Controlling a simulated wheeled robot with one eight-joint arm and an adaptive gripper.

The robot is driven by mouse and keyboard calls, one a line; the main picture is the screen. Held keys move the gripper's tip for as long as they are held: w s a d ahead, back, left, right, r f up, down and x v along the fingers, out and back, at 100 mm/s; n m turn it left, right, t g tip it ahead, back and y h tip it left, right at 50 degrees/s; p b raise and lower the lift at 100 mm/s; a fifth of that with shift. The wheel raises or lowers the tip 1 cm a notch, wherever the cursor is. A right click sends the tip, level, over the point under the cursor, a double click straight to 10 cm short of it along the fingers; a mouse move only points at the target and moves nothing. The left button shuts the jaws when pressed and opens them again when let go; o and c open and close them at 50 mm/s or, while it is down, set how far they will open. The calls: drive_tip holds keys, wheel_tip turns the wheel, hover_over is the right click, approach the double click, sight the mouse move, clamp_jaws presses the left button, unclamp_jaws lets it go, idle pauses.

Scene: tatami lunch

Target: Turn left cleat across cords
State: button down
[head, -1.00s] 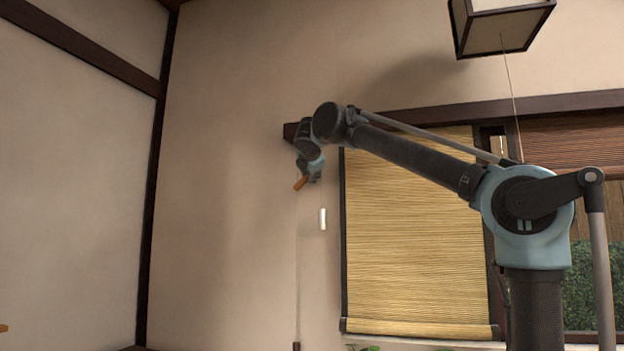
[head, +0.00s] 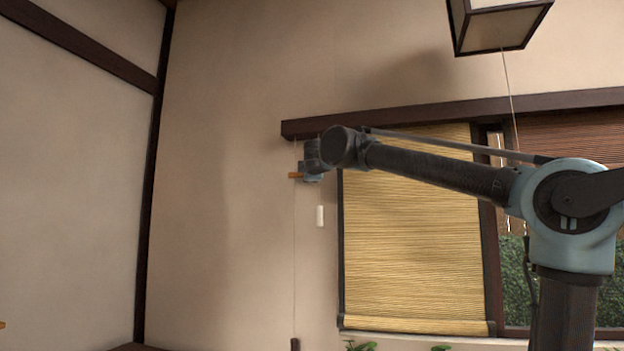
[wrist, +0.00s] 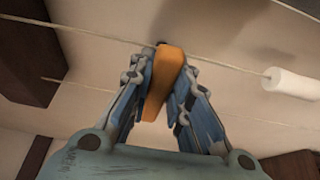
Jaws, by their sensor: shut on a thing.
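The left cleat is a small orange-brown bar (head: 295,175) by the wall, left of the blind's upper corner. It lies about level, across the upright line of the thin cord (head: 295,260). In the wrist view the cleat (wrist: 163,85) sits between the fingers of my gripper (wrist: 167,72), which is shut on it. One cord (wrist: 95,34) runs across at the cleat's far end. A second cord (wrist: 85,86) passes lower, partly hidden by the fingers. In the head view my gripper (head: 311,174) is small and partly hidden by my wrist.
A white cylinder (head: 320,216) hangs just below right, and shows in the wrist view (wrist: 289,83). A dark wooden beam (head: 420,113) runs above, over the bamboo blind (head: 410,270). A lantern (head: 499,25) hangs upper right. The wall to the left is clear.

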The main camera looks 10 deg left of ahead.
drive_tip(key=shift+f, duration=0.15)
idle(0.3)
drive_tip(key=c, duration=1.5)
unclamp_jaws()
drive_tip(key=shift+w+d, duration=0.1)
drive_tip(key=v, duration=1.2)
